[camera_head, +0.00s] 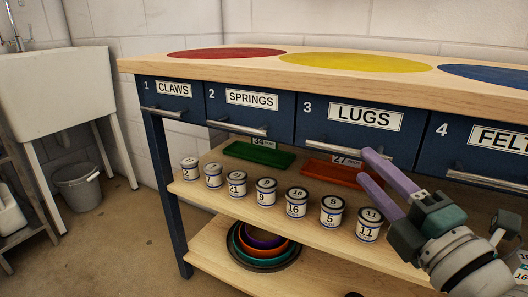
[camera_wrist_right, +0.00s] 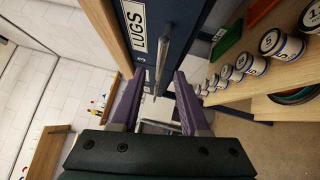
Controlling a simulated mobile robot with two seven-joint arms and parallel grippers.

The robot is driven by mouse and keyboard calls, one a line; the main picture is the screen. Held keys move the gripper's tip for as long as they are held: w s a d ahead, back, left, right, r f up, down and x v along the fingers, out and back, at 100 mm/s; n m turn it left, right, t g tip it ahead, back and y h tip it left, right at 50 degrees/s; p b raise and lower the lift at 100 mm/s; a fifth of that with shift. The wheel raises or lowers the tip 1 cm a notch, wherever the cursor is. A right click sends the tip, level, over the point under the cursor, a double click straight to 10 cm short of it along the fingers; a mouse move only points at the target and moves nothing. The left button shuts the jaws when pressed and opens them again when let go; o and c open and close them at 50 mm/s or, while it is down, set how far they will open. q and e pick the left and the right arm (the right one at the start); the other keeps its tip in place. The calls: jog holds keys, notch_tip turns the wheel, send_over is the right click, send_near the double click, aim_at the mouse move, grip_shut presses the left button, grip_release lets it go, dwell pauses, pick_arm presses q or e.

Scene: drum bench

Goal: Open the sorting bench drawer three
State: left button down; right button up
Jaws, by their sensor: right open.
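Drawer three (camera_head: 318,118), a dark blue front with a "3" and a LUGS label (camera_head: 365,116), is shut in the bench. Its silver bar handle (camera_head: 325,147) runs along the lower edge; the right part is hidden behind my right gripper. The handle also shows in the right wrist view (camera_wrist_right: 171,42). My right gripper (camera_head: 363,164), with purple fingers, is open and empty in front of the drawer. In the right wrist view the handle's lower end appears between the two fingertips; whether it is truly between them in depth I cannot tell. My left gripper is not in view.
Shut drawers for CLAWS (camera_head: 172,95), SPRINGS (camera_head: 240,106) and FELT (camera_head: 488,148) flank it. Several numbered cans (camera_head: 296,203) stand on the shelf below, with green (camera_head: 258,154) and orange (camera_head: 330,174) trays behind. The benchtop (camera_head: 210,67) overhangs the drawers.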

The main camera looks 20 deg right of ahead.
aim_at(352, 154)
jog(key=w, duration=0.2)
jog(key=w+b, duration=0.1)
jog(key=w, duration=0.3)
jog(key=shift+d+r, duration=0.2)
jog(key=shift+r, duration=0.2)
grip_shut()
dwell(0.9)
